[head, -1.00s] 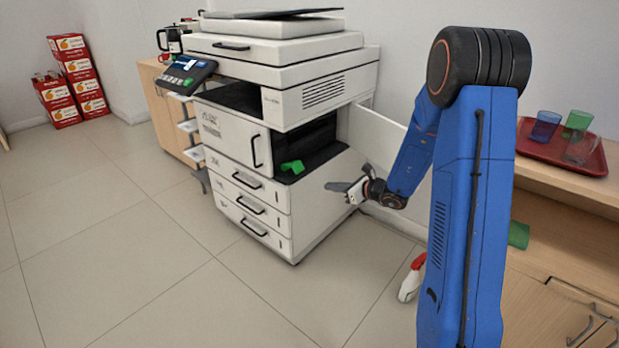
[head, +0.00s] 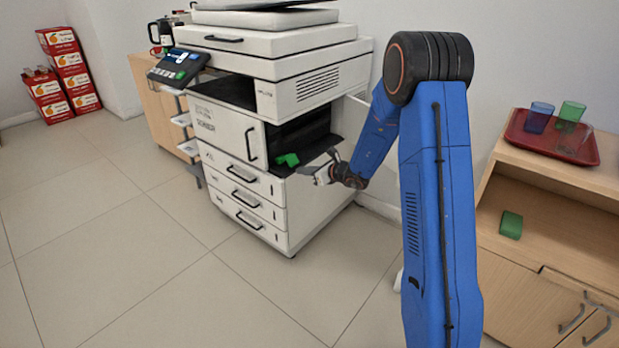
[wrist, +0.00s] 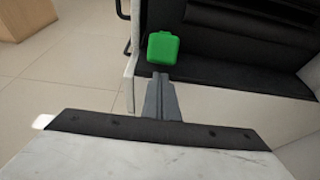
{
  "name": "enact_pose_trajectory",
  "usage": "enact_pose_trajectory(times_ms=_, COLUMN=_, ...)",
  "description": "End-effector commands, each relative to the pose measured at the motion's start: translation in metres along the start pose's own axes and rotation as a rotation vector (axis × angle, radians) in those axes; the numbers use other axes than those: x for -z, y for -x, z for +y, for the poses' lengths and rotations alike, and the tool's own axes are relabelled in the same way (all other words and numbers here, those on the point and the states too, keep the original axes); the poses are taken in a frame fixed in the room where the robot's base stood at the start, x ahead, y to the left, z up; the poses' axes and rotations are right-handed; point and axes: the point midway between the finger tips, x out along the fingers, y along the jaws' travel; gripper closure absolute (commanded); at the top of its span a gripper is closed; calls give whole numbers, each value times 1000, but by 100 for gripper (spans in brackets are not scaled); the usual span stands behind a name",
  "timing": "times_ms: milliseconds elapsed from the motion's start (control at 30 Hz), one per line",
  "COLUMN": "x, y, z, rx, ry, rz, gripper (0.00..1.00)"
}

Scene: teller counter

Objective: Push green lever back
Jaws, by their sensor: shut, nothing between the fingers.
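The green lever (head: 288,160) sits inside the open side bay of the white copier (head: 228,130), near the bay's front edge. In the wrist view the green lever (wrist: 163,48) stands just beyond my fingertips, upper middle. My gripper (head: 312,172) is at the bay's opening, to the right of the lever in the head view. Its fingers are shut together and empty, as the wrist view (wrist: 161,80) shows. A small gap seems to lie between the fingertips and the lever; I cannot tell whether they touch.
The bay has a dark floor and back wall. A wooden shelf unit (head: 545,225) with a red tray (head: 514,135) of cups stands at the right. Red boxes (head: 75,90) are stacked at the far left. The tiled floor (head: 130,230) in front is clear.

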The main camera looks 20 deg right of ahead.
Motion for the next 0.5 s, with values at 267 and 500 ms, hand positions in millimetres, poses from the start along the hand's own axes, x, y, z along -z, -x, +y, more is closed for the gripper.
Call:
enact_pose_trajectory(times_ms=267, x=-9, y=-1, z=0, rx=0, ry=0, rz=-1, gripper=100)
enact_pose_trajectory(times_ms=500, x=-9, y=-1, z=0, rx=0, ry=0, rz=0, gripper=100)
